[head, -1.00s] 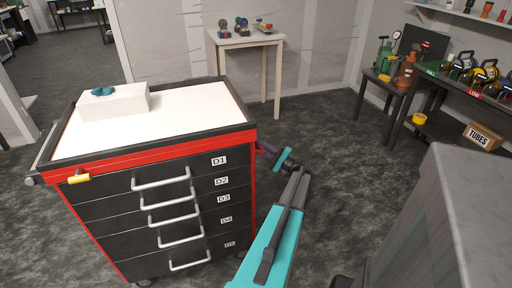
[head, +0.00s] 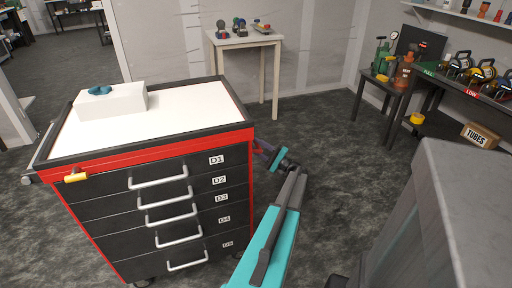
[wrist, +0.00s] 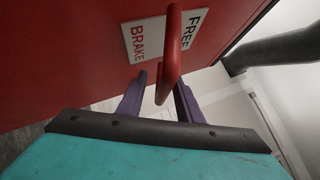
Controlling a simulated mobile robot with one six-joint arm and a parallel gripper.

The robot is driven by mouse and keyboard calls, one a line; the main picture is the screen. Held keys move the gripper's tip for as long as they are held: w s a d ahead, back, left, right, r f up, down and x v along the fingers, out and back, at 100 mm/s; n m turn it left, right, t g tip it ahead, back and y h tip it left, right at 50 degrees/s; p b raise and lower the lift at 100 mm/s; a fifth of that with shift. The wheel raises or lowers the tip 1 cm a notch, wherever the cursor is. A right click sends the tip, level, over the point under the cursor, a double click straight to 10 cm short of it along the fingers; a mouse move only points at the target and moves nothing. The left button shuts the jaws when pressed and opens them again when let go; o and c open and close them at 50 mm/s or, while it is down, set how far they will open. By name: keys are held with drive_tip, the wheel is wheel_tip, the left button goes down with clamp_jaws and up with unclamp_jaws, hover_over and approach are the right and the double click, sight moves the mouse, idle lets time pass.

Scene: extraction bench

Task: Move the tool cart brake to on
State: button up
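The tool cart (head: 245,190) is black and red with a white top, and stands at the left of the head view. In the wrist view its red side panel (wrist: 60,60) carries a white label (wrist: 142,38) reading BRAKE on the left and FREE on the right. A red brake lever (wrist: 171,50) stands out in front of the label, nearer the middle and FREE side. My gripper (wrist: 161,92) is open, with one purple finger on each side of the lever's lower end. In the head view my gripper is mostly hidden at the cart's right side.
A white box (head: 112,101) with a teal item sits on the cart top. A small table (head: 243,41) stands behind, a dark bench (head: 452,94) at the right, and a grey cabinet (head: 450,200) at the near right. Floor between them is clear.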

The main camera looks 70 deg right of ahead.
drive_tip(key=shift+s+d, duration=0.1)
drive_tip(key=shift+s+f, duration=0.15)
drive_tip(key=shift+s, duration=0.4)
drive_tip(key=b+v, duration=0.1)
drive_tip(key=v, duration=1.1)
drive_tip(key=shift+s, duration=0.3)
drive_tip(key=shift+f, duration=0.1)
